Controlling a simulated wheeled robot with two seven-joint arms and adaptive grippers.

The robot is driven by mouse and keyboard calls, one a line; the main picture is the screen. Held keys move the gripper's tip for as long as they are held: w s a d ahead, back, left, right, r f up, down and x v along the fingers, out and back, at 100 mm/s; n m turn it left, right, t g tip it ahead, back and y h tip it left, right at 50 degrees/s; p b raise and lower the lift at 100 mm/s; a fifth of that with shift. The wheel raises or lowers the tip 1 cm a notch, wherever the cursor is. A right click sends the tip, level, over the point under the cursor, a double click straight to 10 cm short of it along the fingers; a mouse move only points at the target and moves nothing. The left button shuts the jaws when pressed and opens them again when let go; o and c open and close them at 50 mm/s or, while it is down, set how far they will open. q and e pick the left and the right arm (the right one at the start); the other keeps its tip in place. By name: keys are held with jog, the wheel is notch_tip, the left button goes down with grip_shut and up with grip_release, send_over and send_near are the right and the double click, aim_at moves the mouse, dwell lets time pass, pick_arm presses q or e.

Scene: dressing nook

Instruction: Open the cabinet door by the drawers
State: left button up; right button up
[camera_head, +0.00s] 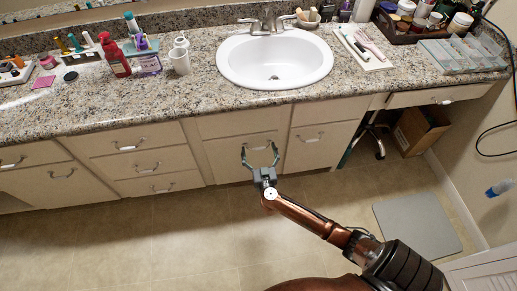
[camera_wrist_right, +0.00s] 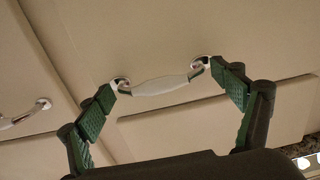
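The cream cabinet door (camera_head: 227,160) stands below the sink, right of the stacked drawers (camera_head: 135,162), and looks shut. My right gripper (camera_head: 260,148) is open in front of this door, with one finger toward each end of the door's handle. In the right wrist view the white handle (camera_wrist_right: 160,86) with chrome ends lies between the tips of my spread green fingers (camera_wrist_right: 167,84). The fingers are not closed on it, and I cannot tell whether a tip touches it. My left gripper is not in view.
Another cabinet door (camera_head: 318,148) with its own handle is to the right. The granite counter (camera_head: 210,100) overhangs the fronts and carries the sink (camera_head: 275,60), bottles and trays. A grey mat (camera_head: 417,223) and a cardboard box (camera_head: 420,128) are on the floor at right. The floor at left is clear.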

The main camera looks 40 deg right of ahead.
jog(key=c, duration=1.4)
